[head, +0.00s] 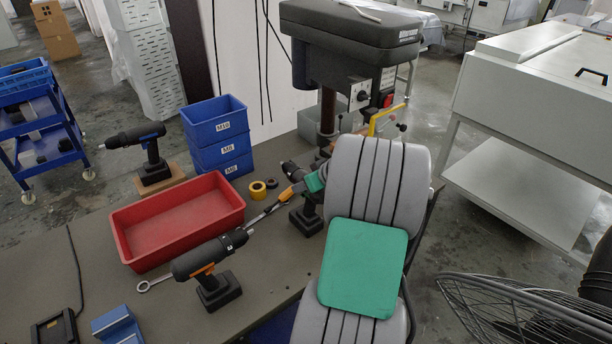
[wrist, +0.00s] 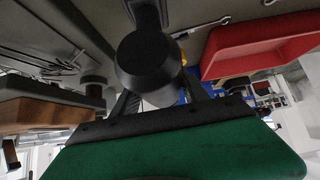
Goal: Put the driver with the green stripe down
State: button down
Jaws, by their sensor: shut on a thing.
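A black driver (head: 305,220) is at the bench's right part in the head view, mostly hidden behind my arm. Its battery foot points down, at or close to the bench top; I cannot tell whether it touches. In the wrist view the driver's round dark body (wrist: 148,62) sits between the fingers of my gripper (wrist: 162,92), which is shut on it. I cannot make out its stripe for sure. A driver with an orange mark (head: 208,265) stands in front of the red bin. A driver with a blue mark (head: 140,140) stands behind it.
The red bin (head: 180,222) shows empty, beside stacked blue boxes (head: 218,140). A yellow tape roll (head: 257,190) and an orange-handled tool (head: 290,192) are close to my gripper. A drill press (head: 350,40) stands behind. Bare bench (head: 270,265) lies front left of the held driver.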

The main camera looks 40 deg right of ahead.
jog(key=c, duration=0.6)
grip_release()
